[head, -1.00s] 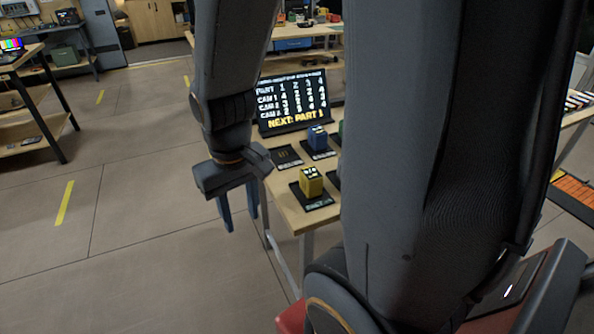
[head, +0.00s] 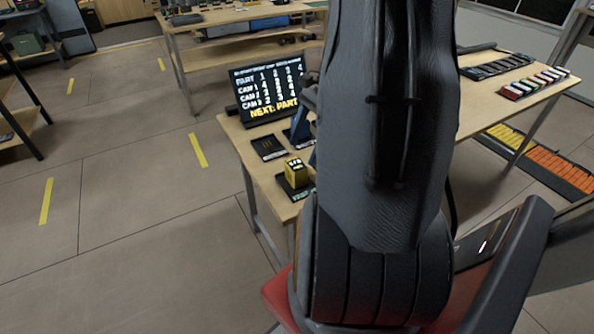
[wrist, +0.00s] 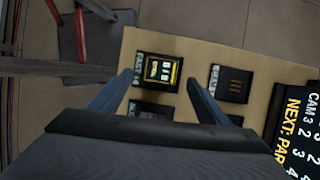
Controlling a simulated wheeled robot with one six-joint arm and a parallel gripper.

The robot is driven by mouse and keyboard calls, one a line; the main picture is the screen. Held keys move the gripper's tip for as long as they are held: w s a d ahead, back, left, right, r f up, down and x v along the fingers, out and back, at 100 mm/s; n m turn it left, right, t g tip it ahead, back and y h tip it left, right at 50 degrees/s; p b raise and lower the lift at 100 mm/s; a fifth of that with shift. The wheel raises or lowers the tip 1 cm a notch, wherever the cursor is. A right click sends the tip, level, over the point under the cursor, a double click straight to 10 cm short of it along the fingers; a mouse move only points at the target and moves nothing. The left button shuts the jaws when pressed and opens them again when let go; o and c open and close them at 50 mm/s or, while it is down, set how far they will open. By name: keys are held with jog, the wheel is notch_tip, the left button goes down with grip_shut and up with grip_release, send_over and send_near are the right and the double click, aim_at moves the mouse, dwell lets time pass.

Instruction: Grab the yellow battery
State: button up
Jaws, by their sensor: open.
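The yellow battery (head: 296,172) is a small upright block with a dark marked top. It stands on a black pad at the near left corner of the light wooden table. In the wrist view the battery (wrist: 161,71) shows from above on its black pad. My gripper (wrist: 160,79) is open and empty, its two blue fingers spread wide above the table. The battery appears between the fingertips in that view, apart from both. In the head view my arm hides most of the gripper; only a bit of blue finger shows beside the battery.
A black pad (head: 268,147) without a battery lies behind the yellow one. A screen (head: 267,92) reading "NEXT: PART" stands at the table's back. My arm hides the table's right part. Another table (head: 500,108) with a row of coloured items stands right. Open floor lies left.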

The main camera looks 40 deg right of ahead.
aim_at(297, 164)
jog(key=shift+f, duration=0.6)
jog(key=shift+p+x, duration=1.2)
jog(key=shift+x, duration=2.05)
jog(key=shift+w+a, duration=0.1)
jog(key=shift+a, duration=0.1)
jog(key=c, duration=1.4)
jog(key=shift+r, duration=0.15)
